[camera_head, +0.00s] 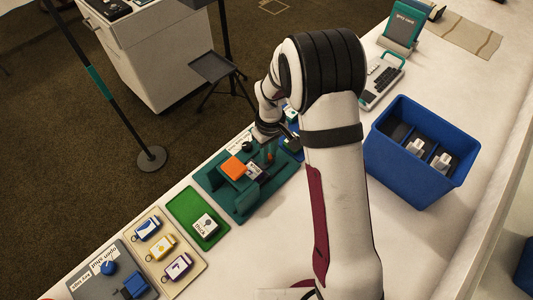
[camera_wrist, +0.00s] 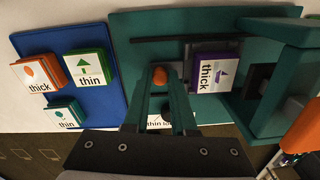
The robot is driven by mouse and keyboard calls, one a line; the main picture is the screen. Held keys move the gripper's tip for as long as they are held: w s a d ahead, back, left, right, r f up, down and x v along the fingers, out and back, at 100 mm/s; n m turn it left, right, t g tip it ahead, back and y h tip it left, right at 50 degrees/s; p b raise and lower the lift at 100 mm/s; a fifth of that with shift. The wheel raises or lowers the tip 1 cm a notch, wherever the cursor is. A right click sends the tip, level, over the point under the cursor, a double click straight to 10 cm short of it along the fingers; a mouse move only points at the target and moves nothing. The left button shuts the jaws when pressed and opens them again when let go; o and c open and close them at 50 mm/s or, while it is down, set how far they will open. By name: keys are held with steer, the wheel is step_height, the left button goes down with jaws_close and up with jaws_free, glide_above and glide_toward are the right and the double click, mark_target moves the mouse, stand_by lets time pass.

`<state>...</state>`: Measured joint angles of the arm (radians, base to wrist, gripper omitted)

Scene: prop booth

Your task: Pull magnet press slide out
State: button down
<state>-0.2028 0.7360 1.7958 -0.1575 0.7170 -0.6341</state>
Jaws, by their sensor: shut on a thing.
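The magnet press (camera_head: 221,187) is a teal unit with an orange block on top, on the table left of my arm. In the wrist view its teal base (camera_wrist: 150,28) fills the upper middle, and its raised press part (camera_wrist: 277,85) stands at right. A purple-edged tile marked "thick" (camera_wrist: 215,74) lies beside that part, on what looks like the slide. My gripper (camera_wrist: 160,84) is shut on a small orange knob (camera_wrist: 159,75) of the slide. In the head view my gripper (camera_head: 269,155) reaches down at the press's right side. How far out the slide sits is unclear.
A blue tray (camera_wrist: 110,107) with tiles marked thick and thin lies beside the press. A green tray (camera_head: 186,207) with one tile, a beige tray (camera_head: 157,268) with several tags and a grey panel (camera_head: 88,285) lie at lower left. A blue bin (camera_head: 394,165) stands right.

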steer(key=c, duration=0.7)
jaws_free()
steer(key=shift+r, duration=0.1)
step_height(320, 180, up, 16)
steer(key=shift+f, duration=0.2)
